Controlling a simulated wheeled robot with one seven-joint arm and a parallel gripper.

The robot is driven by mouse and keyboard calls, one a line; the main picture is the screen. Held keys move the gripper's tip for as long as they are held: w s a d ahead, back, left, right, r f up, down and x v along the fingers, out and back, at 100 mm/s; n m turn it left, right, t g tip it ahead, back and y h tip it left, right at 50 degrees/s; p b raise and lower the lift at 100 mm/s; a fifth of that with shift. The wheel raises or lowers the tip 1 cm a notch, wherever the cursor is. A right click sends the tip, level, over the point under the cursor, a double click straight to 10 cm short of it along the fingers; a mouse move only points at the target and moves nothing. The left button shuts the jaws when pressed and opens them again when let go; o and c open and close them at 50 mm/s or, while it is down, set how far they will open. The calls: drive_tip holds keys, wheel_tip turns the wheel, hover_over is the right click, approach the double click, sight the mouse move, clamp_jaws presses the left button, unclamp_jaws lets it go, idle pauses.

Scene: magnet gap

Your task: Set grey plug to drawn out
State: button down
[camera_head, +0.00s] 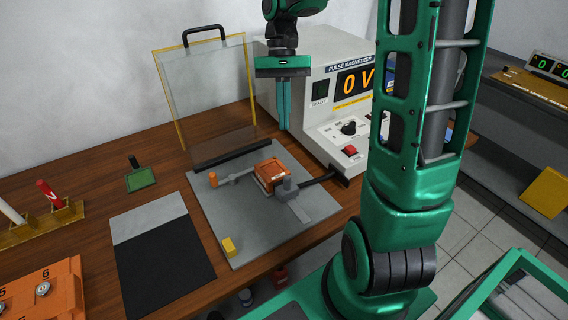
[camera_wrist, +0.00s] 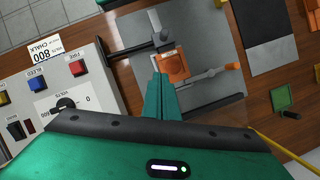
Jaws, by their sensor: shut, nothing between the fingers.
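A grey plug-like piece (camera_head: 289,187) stands at the near right corner of an orange block (camera_head: 271,175) on the grey base plate (camera_head: 235,208). A thick black lead (camera_head: 318,181) runs from it to the magnetizer. In the wrist view the grey piece (camera_wrist: 163,38) sits beside the orange block (camera_wrist: 173,66), seemingly against it; how deep it sits cannot be told. My gripper (camera_head: 284,129) points down, shut and empty, above and behind the block, apart from the plug. In the wrist view its teal fingers (camera_wrist: 160,76) are together and overlap the block's edge.
The pulse magnetizer (camera_head: 310,80) reads 0 V and stands close right of my gripper. A clear framed shield (camera_head: 205,95) stands behind the plate. A grey rod with an orange knob (camera_head: 213,179) lies left of the block. A yellow block (camera_head: 229,246) sits front left.

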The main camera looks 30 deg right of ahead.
drive_tip(key=shift+f, duration=0.1)
approach(294, 186)
drive_tip(key=w+f, duration=0.4)
drive_tip(key=s, duration=0.1)
drive_tip(key=s+a, duration=0.1)
drive_tip(key=shift+s+a+f, duration=0.15)
drive_tip(key=shift+s+f, duration=0.1)
drive_tip(key=shift+s, duration=0.15)
drive_tip(key=shift+s+a, duration=0.3)
drive_tip(key=shift+s, duration=0.2)
drive_tip(key=shift+s, duration=1.8)
